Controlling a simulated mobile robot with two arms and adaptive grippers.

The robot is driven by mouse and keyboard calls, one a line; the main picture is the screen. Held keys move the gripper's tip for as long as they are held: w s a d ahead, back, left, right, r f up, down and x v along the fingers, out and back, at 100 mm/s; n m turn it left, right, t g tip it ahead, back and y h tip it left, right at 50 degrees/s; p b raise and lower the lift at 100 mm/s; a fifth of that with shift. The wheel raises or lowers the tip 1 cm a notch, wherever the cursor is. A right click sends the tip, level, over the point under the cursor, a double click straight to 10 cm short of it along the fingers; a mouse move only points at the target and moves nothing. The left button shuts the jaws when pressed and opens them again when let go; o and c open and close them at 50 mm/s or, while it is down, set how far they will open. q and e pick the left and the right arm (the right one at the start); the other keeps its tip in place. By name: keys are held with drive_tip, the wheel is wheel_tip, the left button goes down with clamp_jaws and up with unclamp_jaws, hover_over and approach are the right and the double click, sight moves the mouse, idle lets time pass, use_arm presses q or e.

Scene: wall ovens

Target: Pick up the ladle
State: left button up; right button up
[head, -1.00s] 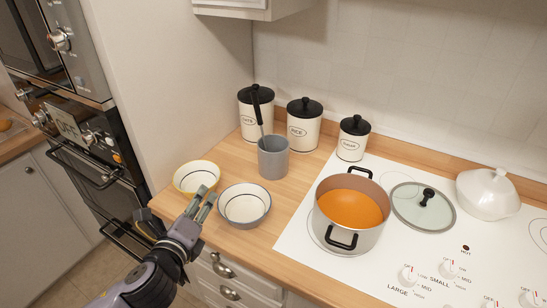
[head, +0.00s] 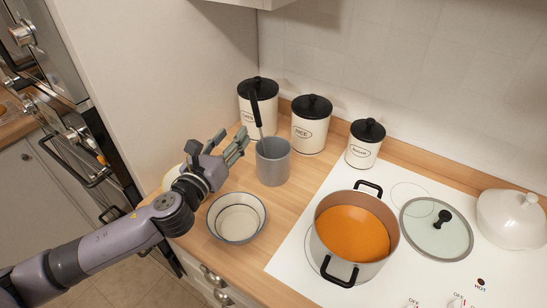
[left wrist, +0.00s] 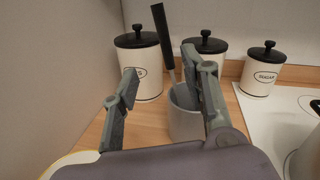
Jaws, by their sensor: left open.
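The ladle (head: 257,114) stands tilted in a grey cup (head: 273,167), its black handle up and its lower end hidden inside. In the left wrist view the ladle's black handle (left wrist: 162,37) rises between my open fingers, and the grey cup (left wrist: 184,122) is partly hidden behind the right finger. My left gripper (head: 230,143) is open and empty, just left of the cup and below the ladle's handle in the head view, not seen to touch either. My right gripper is not in view.
Canisters (head: 310,130) with black lids stand behind the cup. A bowl (head: 237,217) sits in front of it, and a yellow-rimmed bowl is mostly behind my gripper. A pot (head: 353,237) of orange soup, a glass lid (head: 437,230) and a white dish (head: 510,217) are on the stove at right.

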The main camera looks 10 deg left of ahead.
sight(254, 110)
use_arm(q)
drive_tip(key=w+d+p, duration=0.1)
drive_tip(key=w, duration=0.3)
drive_tip(key=w+p, duration=0.1)
drive_tip(key=w, duration=0.3)
drive_tip(key=w+d+p, duration=0.1)
drive_tip(key=w, duration=0.3)
drive_tip(key=shift+d+r+p, duration=0.3)
drive_tip(key=shift+p, duration=0.1)
drive_tip(key=shift+w+f, duration=0.1)
drive_tip(key=shift+w, duration=0.3)
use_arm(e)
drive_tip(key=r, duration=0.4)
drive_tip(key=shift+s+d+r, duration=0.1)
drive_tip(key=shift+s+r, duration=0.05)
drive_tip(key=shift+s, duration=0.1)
use_arm(q)
drive_tip(key=shift+c, duration=0.5)
clamp_jaws()
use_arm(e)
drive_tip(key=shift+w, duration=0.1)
